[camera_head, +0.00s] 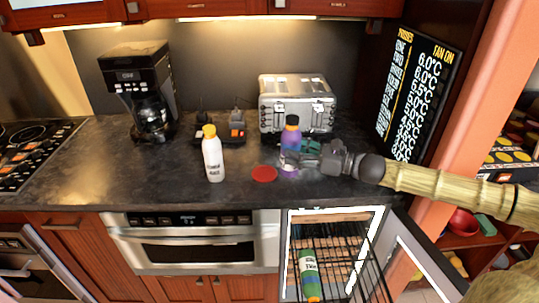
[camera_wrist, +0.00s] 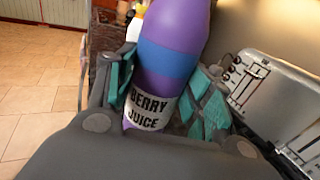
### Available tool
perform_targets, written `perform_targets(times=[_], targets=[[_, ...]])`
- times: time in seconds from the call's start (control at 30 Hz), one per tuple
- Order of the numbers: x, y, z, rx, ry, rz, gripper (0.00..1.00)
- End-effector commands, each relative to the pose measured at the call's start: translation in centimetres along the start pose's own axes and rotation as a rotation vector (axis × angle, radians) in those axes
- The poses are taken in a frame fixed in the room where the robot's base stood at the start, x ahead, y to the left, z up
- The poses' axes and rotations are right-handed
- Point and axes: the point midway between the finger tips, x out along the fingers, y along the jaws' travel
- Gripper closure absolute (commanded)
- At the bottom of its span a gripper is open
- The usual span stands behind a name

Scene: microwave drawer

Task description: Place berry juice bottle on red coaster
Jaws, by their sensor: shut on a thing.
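The berry juice bottle (camera_head: 290,137) is purple and blue with a black cap and stands upright at the counter's right part, in front of the toaster. Its label reads "BERRY JUICE" in the wrist view, where the bottle (camera_wrist: 168,62) fills the middle. My gripper (camera_head: 302,151) is shut on the bottle from the right, with teal finger pads (camera_wrist: 163,97) on both sides of it. The red coaster (camera_head: 264,174) lies flat on the counter, a little left of and nearer than the bottle. I cannot tell whether the bottle's base touches the counter; the coaster is not visible in the wrist view.
A white bottle with a yellow cap (camera_head: 213,154) stands left of the coaster. The silver toaster (camera_head: 297,101) is close behind my gripper. A coffee maker (camera_head: 142,92) is at the back left. Below the counter, an open compartment (camera_head: 331,250) holds a green bottle (camera_head: 309,274).

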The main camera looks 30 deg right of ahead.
Motion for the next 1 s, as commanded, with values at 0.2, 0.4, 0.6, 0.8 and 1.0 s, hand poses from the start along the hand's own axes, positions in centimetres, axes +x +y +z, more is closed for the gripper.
perform_targets(times=[0.2,0.4,0.6,0.8,1.0], targets=[[2.4,-0.4,-0.2,-0.002,-0.001,0.004,0.87],[4.2,-0.7,-0.3,-0.004,-0.001,0.005,0.87],[5.9,-1.1,-0.6,-0.002,-0.002,0.005,0.87],[7.6,-1.4,-0.9,-0.002,-0.001,0.005,0.87],[8.7,-1.7,-0.8,-0.002,-0.001,0.004,0.87]])
